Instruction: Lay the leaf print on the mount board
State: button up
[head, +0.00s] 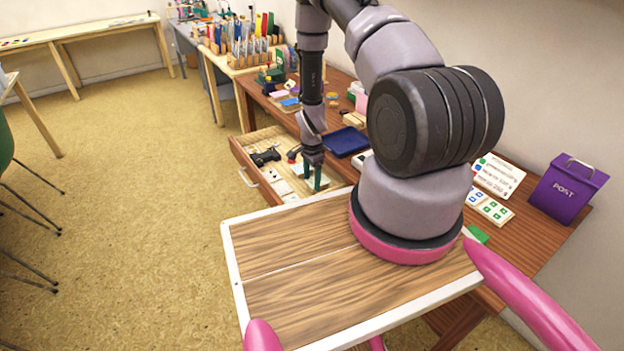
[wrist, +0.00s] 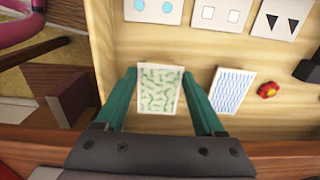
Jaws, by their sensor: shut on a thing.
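The leaf print (wrist: 158,90), a white card with a green leaf pattern, sits between the two green fingers of my gripper (wrist: 159,76) in the wrist view. My gripper is shut on it by its side edges. In the head view my gripper (head: 315,182) is down at the open drawer (head: 268,172), and the print is too small there to make out. I cannot tell whether the card still touches the drawer floor. I cannot single out the mount board with certainty in either view.
A blue wave print (wrist: 232,90) and a red thing (wrist: 267,90) lie right of the leaf print. Cards with blue circles (wrist: 154,11), squares (wrist: 222,13) and triangles lie beyond. On the table stand a dark blue tray (head: 346,141) and a purple POST box (head: 568,188).

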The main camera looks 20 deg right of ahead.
jog(key=shift+f, duration=0.1)
jog(key=shift+f, duration=0.4)
jog(key=o, duration=1.3)
jog(key=shift+r, duration=0.1)
jog(key=r, duration=0.3)
jog(key=a+r, duration=0.1)
jog(key=r, duration=0.7)
jog(key=shift+a+r, duration=0.25)
jog(key=shift+a, duration=0.05)
